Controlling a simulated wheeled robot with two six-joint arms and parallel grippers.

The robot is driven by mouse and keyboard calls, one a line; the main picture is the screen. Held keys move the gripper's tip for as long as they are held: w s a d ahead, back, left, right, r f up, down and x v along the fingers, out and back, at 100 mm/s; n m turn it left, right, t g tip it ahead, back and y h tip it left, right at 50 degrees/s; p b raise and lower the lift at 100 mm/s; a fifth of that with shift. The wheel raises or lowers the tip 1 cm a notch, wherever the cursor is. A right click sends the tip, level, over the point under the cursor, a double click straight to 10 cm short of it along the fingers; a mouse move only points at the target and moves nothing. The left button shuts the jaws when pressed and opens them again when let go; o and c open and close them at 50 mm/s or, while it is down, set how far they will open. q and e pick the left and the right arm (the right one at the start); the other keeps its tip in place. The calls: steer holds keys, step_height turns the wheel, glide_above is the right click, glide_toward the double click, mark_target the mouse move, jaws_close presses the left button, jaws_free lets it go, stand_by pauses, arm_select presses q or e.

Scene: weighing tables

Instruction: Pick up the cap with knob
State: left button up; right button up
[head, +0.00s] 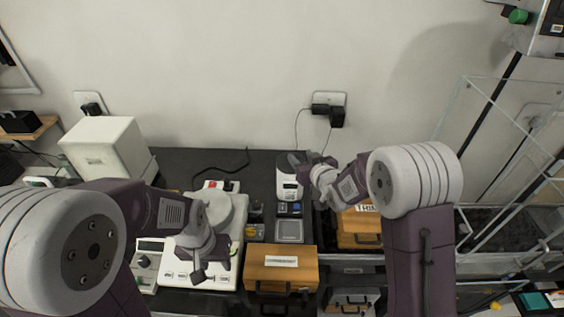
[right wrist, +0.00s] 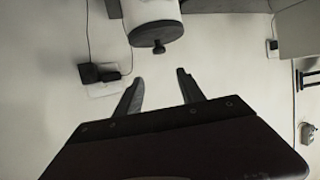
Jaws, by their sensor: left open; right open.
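In the right wrist view, a cap with knob (right wrist: 157,34) sits on the end of a white cylindrical body; the cap is grey and its knob is short and black. My right gripper (right wrist: 158,78) is open and empty, its fingertips apart from the cap, with the knob lined up between them. In the head view, my right gripper (head: 303,160) is at the top of a white device (head: 288,188) and partly hides the cap there. My left gripper (head: 210,268) is open and empty, over the white balance (head: 225,245).
A wooden box (head: 281,268) with a label stands at the front, and another wooden box (head: 358,238) is to the right. A white housing (head: 104,150) stands at the back left. A wall outlet (head: 328,104) with plugs and cords is behind. Transparent panels rise at the right.

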steer(key=w+a+f, duration=0.1)
steer(key=w+f+p, duration=0.1)
steer(key=f, duration=0.1)
steer(key=shift+w+a, duration=0.25)
steer(key=shift+a, duration=0.1)
steer(key=shift+w+f, duration=0.1)
steer(key=shift+w, duration=0.25)
steer(key=x, duration=0.2)
steer(key=p+x, duration=0.1)
steer(key=x, duration=0.2)
steer(key=shift+f, duration=0.4)
steer(key=shift+s+d+r, duration=0.1)
steer(key=shift+s+d, duration=0.05)
steer(key=shift+s, duration=0.15)
steer(key=c, duration=0.7)
arm_select(q)
steer(key=r, duration=0.2)
steer(key=shift+d+r, duration=0.3)
steer(key=shift+d, duration=0.1)
arm_select(e)
jaws_close()
